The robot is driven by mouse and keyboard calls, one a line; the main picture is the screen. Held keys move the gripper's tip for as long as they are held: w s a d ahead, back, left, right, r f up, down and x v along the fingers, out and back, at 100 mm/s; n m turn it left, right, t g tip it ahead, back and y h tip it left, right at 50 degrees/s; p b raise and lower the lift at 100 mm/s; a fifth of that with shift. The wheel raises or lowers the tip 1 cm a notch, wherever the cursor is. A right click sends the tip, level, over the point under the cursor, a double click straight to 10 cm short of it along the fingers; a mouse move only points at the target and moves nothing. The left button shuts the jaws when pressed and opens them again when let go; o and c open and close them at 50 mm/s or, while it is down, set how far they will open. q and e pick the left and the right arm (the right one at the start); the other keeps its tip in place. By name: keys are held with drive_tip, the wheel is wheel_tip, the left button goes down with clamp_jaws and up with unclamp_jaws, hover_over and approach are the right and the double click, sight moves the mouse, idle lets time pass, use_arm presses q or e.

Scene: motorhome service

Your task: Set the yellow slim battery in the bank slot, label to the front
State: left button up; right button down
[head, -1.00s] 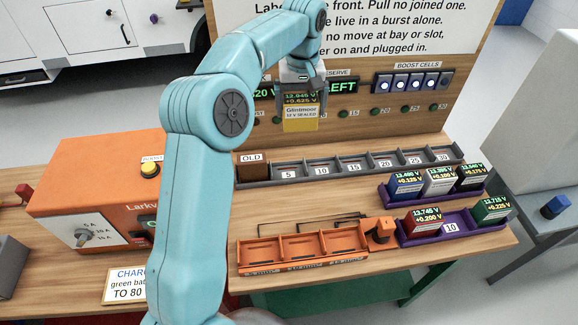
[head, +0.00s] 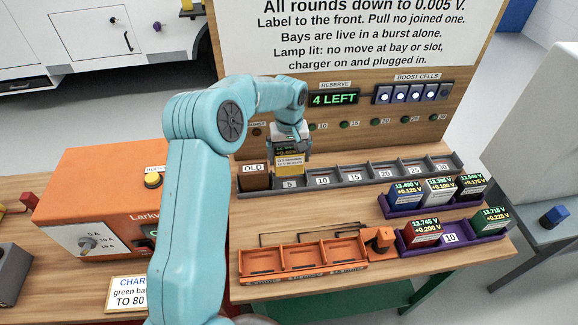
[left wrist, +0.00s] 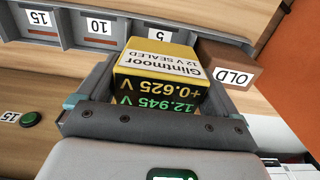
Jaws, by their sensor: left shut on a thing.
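The yellow slim battery (head: 290,167) is in my left gripper (head: 289,152), which is shut on it. It is upright at the grey rack's bay marked 5, beside the brown OLD box (head: 254,177). Its Glintmoor label faces the front. Its base is hidden, so I cannot tell whether it touches the bay. In the left wrist view the battery (left wrist: 158,68) sits between the jaws (left wrist: 150,112), reading 12.945 V and +0.625. An orange holder (head: 303,278) with three empty compartments lies in front; I cannot tell whether it is the bank. My right gripper is not in view.
The grey rack (head: 350,180) has several empty bays right of the battery. Purple trays (head: 458,239) with red, green and other batteries stand at right. The orange charger (head: 100,180) is at left. The back panel reads 4 LEFT (head: 333,98), with several lit boost cells (head: 413,92).

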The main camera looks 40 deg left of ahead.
sight(290, 168)
use_arm(q)
drive_tip(key=shift+w+a+f, duration=0.1)
drive_tip(key=shift+w+f, duration=0.15)
drive_tip(key=shift+f, duration=0.65)
drive_tip(key=f+p, duration=0.1)
drive_tip(key=f, duration=0.2)
drive_tip(key=shift+s+f, duration=0.1)
drive_tip(key=shift+s, duration=0.1)
drive_tip(key=shift+w+f, duration=0.2)
drive_tip(key=shift+f, duration=0.3)
